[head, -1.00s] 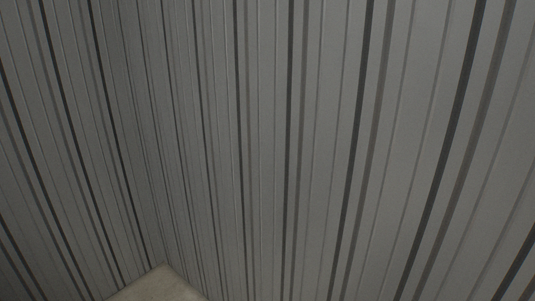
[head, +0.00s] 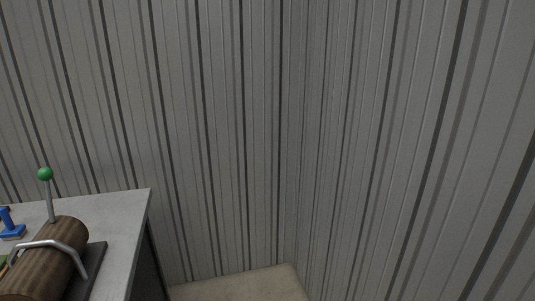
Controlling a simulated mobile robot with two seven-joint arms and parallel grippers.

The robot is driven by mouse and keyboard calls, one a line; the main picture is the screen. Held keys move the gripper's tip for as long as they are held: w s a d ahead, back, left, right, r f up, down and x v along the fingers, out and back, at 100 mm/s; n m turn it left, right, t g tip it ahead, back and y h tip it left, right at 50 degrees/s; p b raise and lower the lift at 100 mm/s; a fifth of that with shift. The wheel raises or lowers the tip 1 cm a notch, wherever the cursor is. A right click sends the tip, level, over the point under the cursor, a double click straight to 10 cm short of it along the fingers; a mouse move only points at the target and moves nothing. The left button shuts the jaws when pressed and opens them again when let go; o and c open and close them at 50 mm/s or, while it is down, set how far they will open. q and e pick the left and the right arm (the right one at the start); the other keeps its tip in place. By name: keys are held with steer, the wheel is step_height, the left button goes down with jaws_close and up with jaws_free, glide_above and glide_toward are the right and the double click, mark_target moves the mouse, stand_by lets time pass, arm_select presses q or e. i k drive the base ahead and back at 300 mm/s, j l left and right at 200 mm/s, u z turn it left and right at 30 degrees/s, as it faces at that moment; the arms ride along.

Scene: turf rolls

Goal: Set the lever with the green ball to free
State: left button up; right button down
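The lever's green ball (head: 45,174) shows at the left of the head view, on top of a thin metal rod (head: 50,205). The rod stands nearly upright, tilted slightly left. It rises behind a brown striped roll (head: 42,265) that lies on a dark plate (head: 90,268). A bent silver bar (head: 62,245) passes over the roll. The foot of the lever is hidden by the roll, and no free marking can be read. Neither of my grippers is in view.
A light grey counter (head: 124,215) carries these things, with its right edge near the left of the picture. A blue object (head: 9,225) is cut off at the left edge. Striped walls (head: 220,130) meet in a corner. Bare beige floor (head: 240,285) shows right of the counter.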

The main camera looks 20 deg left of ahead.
mark_target(45, 174)
steer(key=i+u, duration=0.15)
steer(key=u, duration=0.3)
steer(key=i+u, duration=0.1)
steer(key=u, duration=0.35)
steer(key=i+u, duration=0.15)
steer(key=u, duration=0.3)
steer(key=i+u, duration=0.3)
steer(key=u, duration=0.15)
steer(key=i+l+u, duration=0.1)
steer(key=i+u, duration=0.15)
steer(key=u, duration=0.15)
